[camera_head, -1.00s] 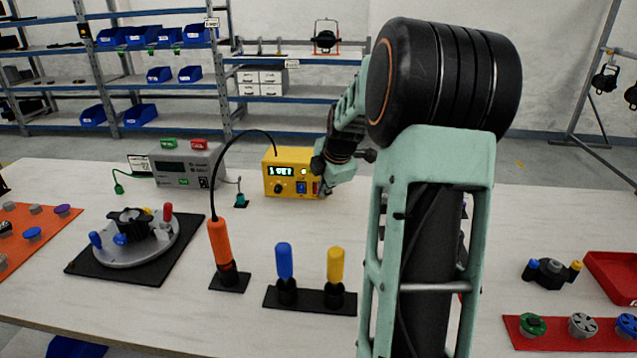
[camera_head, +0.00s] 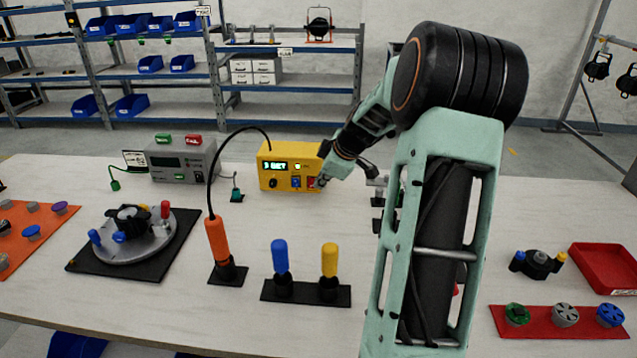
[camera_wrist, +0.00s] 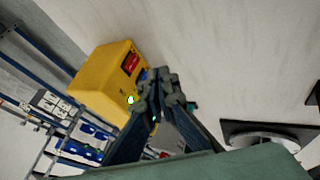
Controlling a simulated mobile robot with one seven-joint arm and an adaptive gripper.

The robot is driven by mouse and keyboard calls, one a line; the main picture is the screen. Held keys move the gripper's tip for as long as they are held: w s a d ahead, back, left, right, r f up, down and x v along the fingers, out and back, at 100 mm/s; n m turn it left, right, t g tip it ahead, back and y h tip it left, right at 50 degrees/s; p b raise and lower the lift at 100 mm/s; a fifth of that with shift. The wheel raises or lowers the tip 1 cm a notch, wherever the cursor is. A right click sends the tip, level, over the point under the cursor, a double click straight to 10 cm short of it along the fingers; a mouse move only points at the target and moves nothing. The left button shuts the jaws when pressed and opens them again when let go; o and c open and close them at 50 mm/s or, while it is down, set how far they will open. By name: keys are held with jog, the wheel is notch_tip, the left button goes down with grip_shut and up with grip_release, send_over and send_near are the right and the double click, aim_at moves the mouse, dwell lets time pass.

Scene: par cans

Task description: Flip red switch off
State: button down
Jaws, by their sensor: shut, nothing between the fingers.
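The yellow power box (camera_head: 266,181) stands towards the back of the table, with a lit display, a dark knob, a blue switch (camera_head: 296,183) and a red switch (camera_head: 312,184) on its front. My gripper (camera_head: 322,181) is at the box's right front, close beside the red switch and partly over it. In the wrist view the red switch (camera_wrist: 131,64) and blue switch (camera_wrist: 142,76) show just left of my shut, empty fingertips (camera_wrist: 162,84). I cannot tell from either view whether the fingertips touch the box, or which way the red switch is tipped.
A grey instrument box (camera_head: 182,163) stands to the left. An orange-handled tool (camera_head: 217,240) with an arching cable and a stand with blue and yellow handles (camera_head: 306,292) are in front. A red tray (camera_head: 605,268) is at the right. The table between the yellow box and the handles is clear.

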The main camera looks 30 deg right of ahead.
aim_at(312, 183)
jog(key=x, duration=0.8)
jog(key=shift+w+a+f, duration=0.1)
jog(key=shift+w+f, duration=0.05)
jog(key=shift+f, duration=0.1)
jog(key=shift+w+d, duration=0.7)
jog(key=shift+w, duration=0.2)
jog(key=shift+w+d+f, duration=0.2)
jog(key=shift+w+d, duration=0.35)
jog(key=shift+w, duration=0.15)
jog(key=shift+f, duration=0.1)
jog(key=shift+d+f+b, duration=0.15)
jog(key=shift+f+b, duration=0.15)
jog(key=shift+b, duration=0.75)
jog(key=shift+w+t+b, duration=0.15)
jog(key=shift+t+b, duration=0.15)
jog(key=shift+b, duration=0.75)
jog(key=shift+r, duration=0.45)
